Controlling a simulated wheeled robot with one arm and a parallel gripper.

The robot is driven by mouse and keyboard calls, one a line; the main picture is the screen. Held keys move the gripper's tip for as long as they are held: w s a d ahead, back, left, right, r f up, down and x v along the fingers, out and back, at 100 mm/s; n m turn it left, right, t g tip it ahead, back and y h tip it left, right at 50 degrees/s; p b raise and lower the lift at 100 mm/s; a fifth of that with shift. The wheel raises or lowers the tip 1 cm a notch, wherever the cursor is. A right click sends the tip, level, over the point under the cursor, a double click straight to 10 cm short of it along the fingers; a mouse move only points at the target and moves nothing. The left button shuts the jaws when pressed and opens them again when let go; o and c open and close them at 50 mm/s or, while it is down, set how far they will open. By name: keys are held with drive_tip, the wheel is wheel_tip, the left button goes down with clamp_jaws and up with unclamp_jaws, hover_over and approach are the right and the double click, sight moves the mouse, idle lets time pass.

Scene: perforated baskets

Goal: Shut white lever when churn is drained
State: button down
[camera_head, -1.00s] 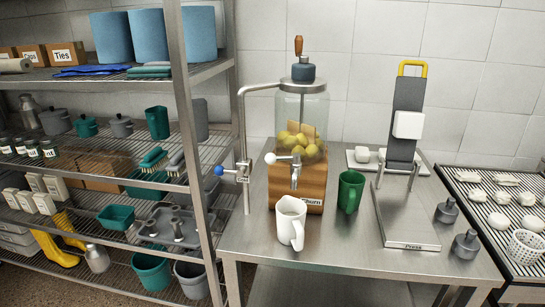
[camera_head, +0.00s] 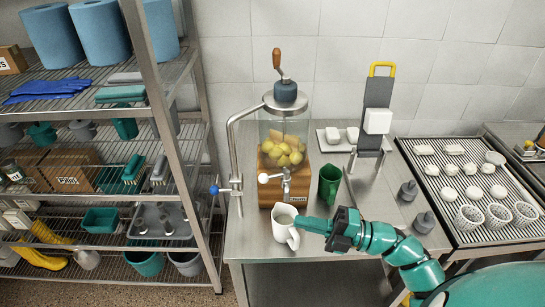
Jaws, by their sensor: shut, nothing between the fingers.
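The churn (camera_head: 284,135) is a clear jar on a wooden base, with a crank on top and yellow lumps low inside. I see no clear liquid level in it. The white lever (camera_head: 264,178) is a white-knobbed handle pointing left from the metal tap (camera_head: 286,188) on the churn's front. A white jug (camera_head: 283,222) stands upright below the tap. Its contents are hard to make out. My gripper (camera_head: 300,223) is shut and empty, its tip at the right of the jug's rim and covering part of it. I cannot tell if they touch. It is below and right of the lever.
A blue-knobbed valve (camera_head: 215,190) sits on the bent pipe left of the churn. Grey weights (camera_head: 408,191) stand at the table's right. A wire shelf (camera_head: 175,225) is close on the left.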

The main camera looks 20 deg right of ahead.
drive_tip(key=w+d+m+t+h+p, duration=0.1)
drive_tip(key=w+d+m+t+h, duration=0.25)
drive_tip(key=d+h, duration=0.2)
drive_tip(key=p, duration=0.5)
approach(268, 179)
drive_tip(key=shift+m+g+h, duration=0.25)
drive_tip(key=shift+m+g, duration=0.2)
drive_tip(key=x, duration=0.3)
drive_tip(key=r+x, duration=0.1)
drive_tip(key=x, duration=0.1)
drive_tip(key=shift+a, duration=0.55)
drive_tip(key=shift+w+f, duration=0.25)
drive_tip(key=shift+w, duration=0.35)
drive_tip(key=shift+w+a+f+p, duration=0.1)
drive_tip(key=shift+w+a+p, duration=0.15)
drive_tip(key=shift+a+p, duration=0.1)
drive_tip(key=shift+w, duration=0.25)
drive_tip(key=shift+s+a, duration=0.1)
